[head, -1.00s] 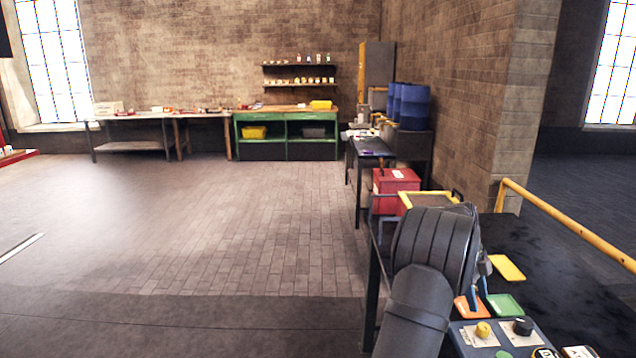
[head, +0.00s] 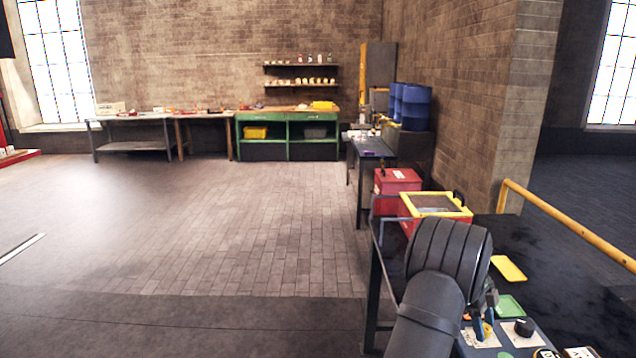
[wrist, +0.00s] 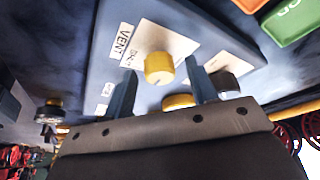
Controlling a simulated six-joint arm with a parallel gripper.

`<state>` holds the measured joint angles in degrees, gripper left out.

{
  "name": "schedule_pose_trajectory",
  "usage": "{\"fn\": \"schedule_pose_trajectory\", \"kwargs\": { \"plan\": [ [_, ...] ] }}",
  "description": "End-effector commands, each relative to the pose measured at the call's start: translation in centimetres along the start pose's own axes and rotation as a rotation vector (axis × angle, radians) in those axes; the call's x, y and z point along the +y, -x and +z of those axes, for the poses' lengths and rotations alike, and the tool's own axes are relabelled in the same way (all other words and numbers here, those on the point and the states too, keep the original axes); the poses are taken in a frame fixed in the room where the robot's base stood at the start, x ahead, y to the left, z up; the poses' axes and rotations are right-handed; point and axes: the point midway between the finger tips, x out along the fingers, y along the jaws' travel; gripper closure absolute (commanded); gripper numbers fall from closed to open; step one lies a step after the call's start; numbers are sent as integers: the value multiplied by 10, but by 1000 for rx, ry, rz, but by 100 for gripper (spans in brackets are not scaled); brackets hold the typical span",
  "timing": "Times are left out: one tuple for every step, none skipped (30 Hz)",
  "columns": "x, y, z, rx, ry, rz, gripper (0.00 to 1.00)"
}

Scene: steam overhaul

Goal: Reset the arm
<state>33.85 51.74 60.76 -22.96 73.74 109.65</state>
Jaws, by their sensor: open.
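My gripper (head: 481,312) is at the near end of the dark bench in the head view, low by the control panel (head: 508,345). In the wrist view my gripper (wrist: 160,66) is open, its two blue fingers apart with nothing between them that I can see gripped. A yellow knob (wrist: 158,68) on a pale plate shows beyond the fingertips. A second yellow knob (wrist: 178,101) shows lower between the fingers, partly hidden by the gripper body. A black knob (wrist: 227,82) is right of the right finger. Labels on the panel include "VENT" (wrist: 122,40).
A green tag (head: 510,306) and a yellow tag (head: 508,268) lie on the bench (head: 570,290). An orange tag (wrist: 250,4) shows at the wrist view's top. A red box with a yellow-framed lid (head: 436,204) stands behind my arm.

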Motion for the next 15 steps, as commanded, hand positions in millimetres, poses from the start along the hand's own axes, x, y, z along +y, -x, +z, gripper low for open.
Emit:
{"fn": "schedule_pose_trajectory", "kwargs": {
  "plan": [
    [0, 3, 0, 0, -1, -1, 48],
    [0, 5, 0, 0, -1, -1, 48],
    [0, 9, 0, -1, -2, -1, 48],
    [-1, 13, 0, -1, -2, -2, 48],
    [-1, 18, 0, -1, -2, -3, 48],
    [-1, 24, 0, -1, -2, -3, 48],
    [-1, 29, 0, -1, -1, -3, 48],
    [-1, 34, 0, -1, -1, -3, 48],
    [-1, 43, 0, -1, -2, -3, 48],
    [-1, 49, 0, -1, -2, -4, 48],
    [-1, 55, 0, -1, -2, -4, 48],
    [-1, 63, 0, -1, -1, -3, 48],
    [-1, 69, 1, -1, -2, -4, 48],
    [-1, 75, 1, -1, -2, -3, 48],
    [-1, 83, 1, -1, -2, -3, 48]
  ]
}}
